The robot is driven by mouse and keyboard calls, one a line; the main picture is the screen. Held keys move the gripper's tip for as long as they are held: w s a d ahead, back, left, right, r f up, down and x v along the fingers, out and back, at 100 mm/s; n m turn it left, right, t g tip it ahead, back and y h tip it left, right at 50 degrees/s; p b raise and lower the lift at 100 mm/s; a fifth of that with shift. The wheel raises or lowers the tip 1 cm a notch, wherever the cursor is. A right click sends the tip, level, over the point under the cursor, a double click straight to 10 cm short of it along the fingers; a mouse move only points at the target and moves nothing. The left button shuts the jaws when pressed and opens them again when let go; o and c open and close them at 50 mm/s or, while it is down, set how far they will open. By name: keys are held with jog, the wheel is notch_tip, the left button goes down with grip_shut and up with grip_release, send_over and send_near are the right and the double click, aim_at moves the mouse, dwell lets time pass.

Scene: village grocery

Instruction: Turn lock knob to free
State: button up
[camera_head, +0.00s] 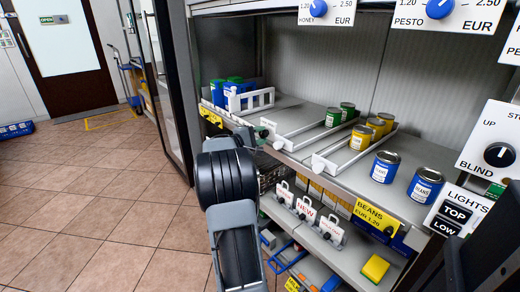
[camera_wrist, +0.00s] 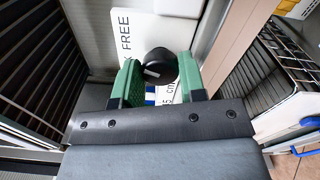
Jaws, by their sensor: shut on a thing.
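The black lock knob (camera_wrist: 158,62) shows in the wrist view on a white plate (camera_wrist: 135,52). The plate carries the word FREE, to the left of the knob. A short white mark on the knob's face lies toward its lower left. My gripper (camera_wrist: 161,82) has its two green fingers on either side of the knob and is shut on it. The lower lettering on the plate is partly covered by the fingers.
A shelf (camera_head: 345,178) with several cans and white dividers (camera_head: 350,152) runs to the right of my arm. A dark door frame (camera_head: 172,90) stands close on the left. The tiled floor (camera_head: 90,205) is free at left.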

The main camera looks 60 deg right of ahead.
jog(key=m+b, duration=0.1)
jog(key=b, duration=0.1)
jog(key=f+m+b, duration=0.1)
jog(key=b, duration=0.1)
jog(key=shift+m, duration=0.3)
jog(key=m+b, duration=0.2)
jog(key=b, duration=0.1)
jog(key=shift+r, duration=0.3)
jog(key=shift+r+m+b, duration=0.1)
jog(key=shift+m+b, duration=0.2)
jog(key=shift+b, duration=0.05)
jog(key=o, duration=0.9)
jog(key=shift+r, duration=0.1)
jog(key=p+v, duration=0.3)
jog(key=v, duration=1.1)
jog(key=shift+r, duration=0.1)
